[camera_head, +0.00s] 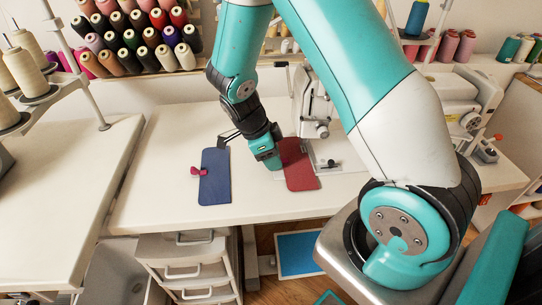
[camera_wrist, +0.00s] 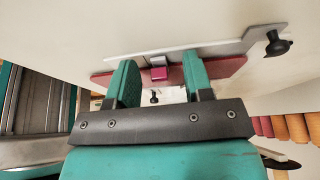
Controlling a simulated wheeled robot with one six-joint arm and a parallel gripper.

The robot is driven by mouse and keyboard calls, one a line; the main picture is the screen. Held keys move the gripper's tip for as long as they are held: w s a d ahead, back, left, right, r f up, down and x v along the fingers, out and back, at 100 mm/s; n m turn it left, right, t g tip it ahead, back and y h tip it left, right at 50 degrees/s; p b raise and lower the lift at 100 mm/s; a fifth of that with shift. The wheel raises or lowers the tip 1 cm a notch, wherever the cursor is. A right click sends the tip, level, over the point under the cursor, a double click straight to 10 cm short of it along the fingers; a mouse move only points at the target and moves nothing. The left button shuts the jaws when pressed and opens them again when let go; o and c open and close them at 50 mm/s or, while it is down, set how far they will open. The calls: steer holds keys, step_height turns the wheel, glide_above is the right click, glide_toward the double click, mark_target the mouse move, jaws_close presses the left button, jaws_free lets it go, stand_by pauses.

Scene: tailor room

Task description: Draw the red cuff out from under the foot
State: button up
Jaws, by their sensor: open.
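The red cuff (camera_head: 302,178) lies flat on the white table at the sewing machine, its upper part close to the machine's needle area. In the wrist view the red cuff (camera_wrist: 232,68) is a thin dark red strip behind the fingers. A small pink-red tab (camera_wrist: 158,73) shows between my two green fingers, with clear space on both sides. My gripper (camera_head: 276,166) is open at the cuff's left edge; its fingers (camera_wrist: 160,75) show apart and hold nothing. My gripper partly hides the cuff's left side. I cannot make out the foot's contact with the cuff.
A blue cuff (camera_head: 214,180) with a red tab (camera_head: 197,171) lies left of my gripper. The sewing machine (camera_head: 314,100) stands behind and right. Thread spools (camera_head: 140,35) fill a rack at the back. The white table (camera_head: 155,200) is clear at the left and front.

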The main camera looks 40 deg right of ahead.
steer(key=shift+c, duration=0.5)
jaws_close()
steer(key=shift+w+a, duration=0.1)
steer(key=shift+a, duration=0.05)
steer(key=shift+w+a, duration=0.55)
steer(key=shift+a, duration=0.25)
steer(key=shift+r, duration=0.1)
steer(key=shift+w+a+r+p, duration=0.1)
steer(key=shift+a+r+p, duration=0.05)
steer(key=shift+r+p, duration=1.9)
steer(key=shift+r, duration=0.15)
